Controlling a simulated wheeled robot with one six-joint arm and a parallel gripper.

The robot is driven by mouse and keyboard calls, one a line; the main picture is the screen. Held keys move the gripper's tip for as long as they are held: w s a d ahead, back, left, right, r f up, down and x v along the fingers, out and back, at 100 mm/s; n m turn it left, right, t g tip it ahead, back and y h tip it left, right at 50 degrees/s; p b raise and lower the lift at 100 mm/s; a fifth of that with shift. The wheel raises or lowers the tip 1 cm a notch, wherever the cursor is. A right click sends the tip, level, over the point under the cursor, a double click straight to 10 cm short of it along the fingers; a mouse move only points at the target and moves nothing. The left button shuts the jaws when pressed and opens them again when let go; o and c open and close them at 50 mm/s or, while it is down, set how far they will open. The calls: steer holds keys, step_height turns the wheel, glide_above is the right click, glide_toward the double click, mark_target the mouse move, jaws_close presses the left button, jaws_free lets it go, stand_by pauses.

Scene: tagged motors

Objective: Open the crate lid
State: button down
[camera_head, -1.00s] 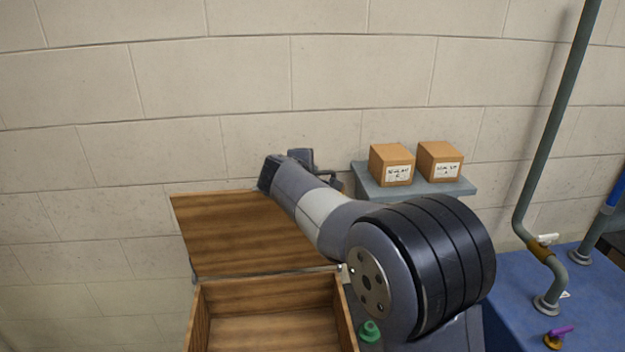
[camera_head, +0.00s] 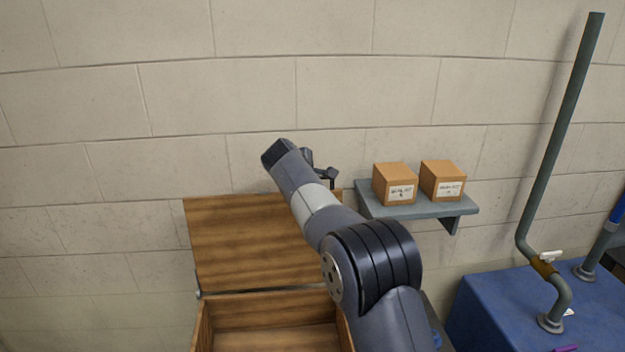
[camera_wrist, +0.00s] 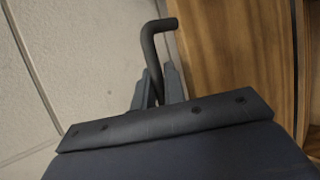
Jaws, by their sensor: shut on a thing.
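The wooden crate (camera_head: 270,306) stands low in the head view, its front cut off by the picture edge. Its lid (camera_head: 235,240) is swung up and stands open along the back edge. Its brown wood also fills the right of the wrist view (camera_wrist: 235,50). My gripper (camera_head: 324,173) is at the lid's upper edge, partly hidden behind my wrist. In the wrist view my gripper (camera_wrist: 159,88) is shut on a dark bent bar, the lid handle (camera_wrist: 150,42), whose upper end turns toward the lid.
A grey wall shelf (camera_head: 415,210) with two labelled cardboard boxes (camera_head: 394,184) (camera_head: 443,181) is right of my gripper. A blue bench (camera_head: 500,305) with a tall grey pipe (camera_head: 560,140) stands at the right. The block wall (camera_head: 100,120) is close behind the lid.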

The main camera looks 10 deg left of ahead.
stand_by(0.4)
steer(key=c, duration=1.5)
jaws_free()
steer(key=b+v, duration=0.3)
steer(key=v, duration=0.7)
steer(key=shift+s+a+r, duration=0.1)
steer(key=shift+s+r, duration=0.15)
steer(key=shift+r, duration=0.05)
steer(key=p+x, duration=0.3)
steer(key=x, duration=0.8)
steer(key=shift+s, duration=0.1)
steer(key=shift+s, duration=0.15)
